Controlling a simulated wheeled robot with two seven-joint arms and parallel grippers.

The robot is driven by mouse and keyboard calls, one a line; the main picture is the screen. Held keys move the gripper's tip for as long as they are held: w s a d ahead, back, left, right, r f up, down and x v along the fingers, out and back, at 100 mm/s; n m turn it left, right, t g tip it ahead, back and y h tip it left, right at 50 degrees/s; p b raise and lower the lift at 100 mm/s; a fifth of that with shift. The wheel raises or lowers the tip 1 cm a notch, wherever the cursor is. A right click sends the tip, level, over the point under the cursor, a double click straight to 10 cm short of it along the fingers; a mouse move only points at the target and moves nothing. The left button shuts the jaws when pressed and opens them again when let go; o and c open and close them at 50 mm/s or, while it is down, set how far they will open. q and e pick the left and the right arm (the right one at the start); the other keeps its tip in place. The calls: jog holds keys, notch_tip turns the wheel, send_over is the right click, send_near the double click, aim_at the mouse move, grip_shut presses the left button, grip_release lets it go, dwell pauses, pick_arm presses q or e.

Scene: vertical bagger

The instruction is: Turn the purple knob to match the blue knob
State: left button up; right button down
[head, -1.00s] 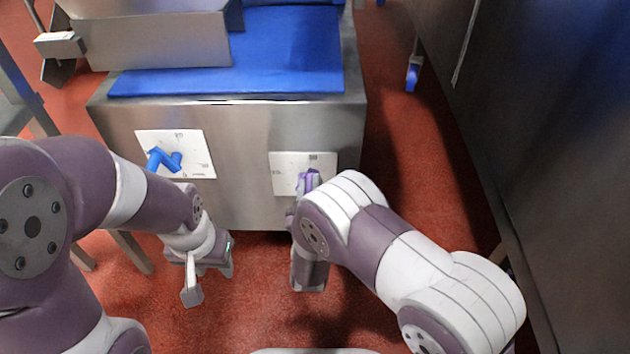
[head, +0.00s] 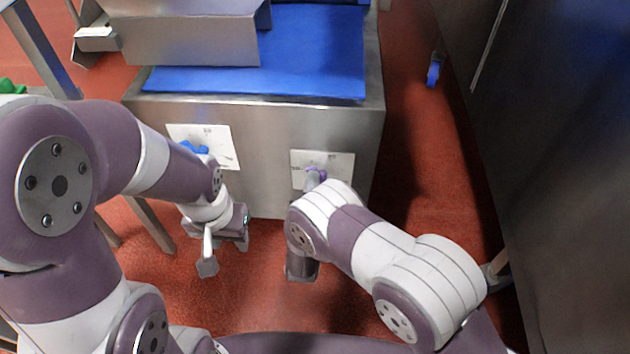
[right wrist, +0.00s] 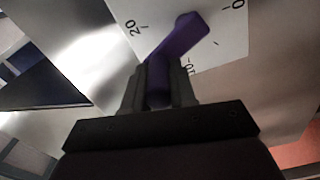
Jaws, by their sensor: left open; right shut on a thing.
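The purple knob (right wrist: 182,40) sits on a white dial plate with printed numbers. In the right wrist view its handle runs down and left into my right gripper (right wrist: 158,88), which is shut on it. In the head view the purple knob (head: 316,172) shows just above my right wrist, which hides most of the gripper. The blue knob (head: 195,148) is on the left dial plate (head: 222,150), largely hidden behind my left arm. My left gripper (head: 222,250) is open and empty, hanging low in front of the machine, away from the blue knob.
The steel machine front (head: 265,140) carries both dial plates. A blue belt (head: 310,55) and a steel chute (head: 190,35) lie on top. A dark steel panel (head: 560,150) stands to the right. Red floor (head: 420,150) is clear between it and the machine.

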jog(key=shift+a+f+n, duration=0.1)
jog(key=shift+a+n, duration=0.15)
jog(key=shift+n, duration=0.35)
jog(key=c, duration=0.9)
grip_release()
jog(key=shift+s+f, duration=0.1)
